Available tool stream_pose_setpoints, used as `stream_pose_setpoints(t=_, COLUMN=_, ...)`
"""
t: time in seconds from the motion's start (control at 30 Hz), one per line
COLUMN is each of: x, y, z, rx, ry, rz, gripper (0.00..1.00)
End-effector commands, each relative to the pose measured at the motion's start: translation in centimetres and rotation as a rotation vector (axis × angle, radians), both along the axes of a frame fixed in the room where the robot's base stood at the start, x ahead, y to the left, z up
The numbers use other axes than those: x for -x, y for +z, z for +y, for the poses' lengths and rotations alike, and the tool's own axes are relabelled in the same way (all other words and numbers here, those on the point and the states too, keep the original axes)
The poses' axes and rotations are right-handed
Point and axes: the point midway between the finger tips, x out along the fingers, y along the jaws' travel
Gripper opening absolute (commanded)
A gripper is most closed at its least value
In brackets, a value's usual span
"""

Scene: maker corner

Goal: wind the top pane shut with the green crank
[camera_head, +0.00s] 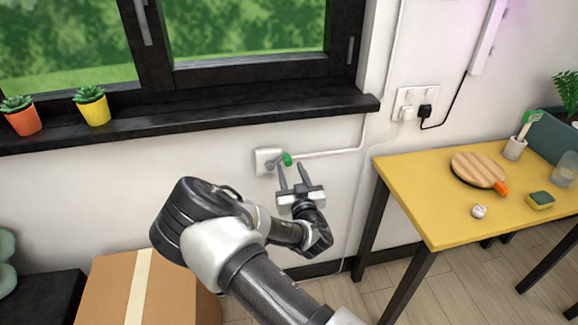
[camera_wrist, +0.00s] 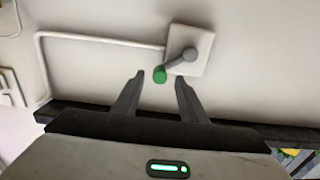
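The green crank knob (camera_head: 287,159) sits at the end of a short grey arm on a white wall plate (camera_head: 262,165), below the window sill. In the wrist view the green knob (camera_wrist: 160,74) shows between the tips of my fingers, and the grey crank arm runs from it up and right to a hub on the wall plate (camera_wrist: 203,42). My gripper (camera_head: 291,170) is open, its two fingers apart and pointing at the wall. No finger is clearly touching the knob, and I cannot tell the exact depth gap. The top pane is not clearly in view.
A dark window sill (camera_head: 200,118) with an orange pot (camera_head: 24,121) and a yellow pot (camera_head: 94,109) is above. A yellow table (camera_head: 420,187) stands right, a cardboard box (camera_head: 140,290) lower left. A white conduit (camera_head: 335,152) runs along the wall.

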Motion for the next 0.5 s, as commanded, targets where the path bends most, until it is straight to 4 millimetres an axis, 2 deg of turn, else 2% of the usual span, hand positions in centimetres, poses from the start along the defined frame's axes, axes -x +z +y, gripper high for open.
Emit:
stream_pose_setpoints(t=0.1, x=-1.7, y=0.0, z=0.5, rx=0.001, ry=0.001, rz=-0.001, gripper=0.39)
stream_pose_setpoints(t=0.2, x=-2.6, y=0.0, z=0.7, rx=0.001, ry=0.000, rz=-0.001, gripper=0.39)
stream_pose_setpoints(t=0.5, x=-3.2, y=0.0, z=0.9, rx=0.000, ry=-0.001, rz=0.001, gripper=0.39)
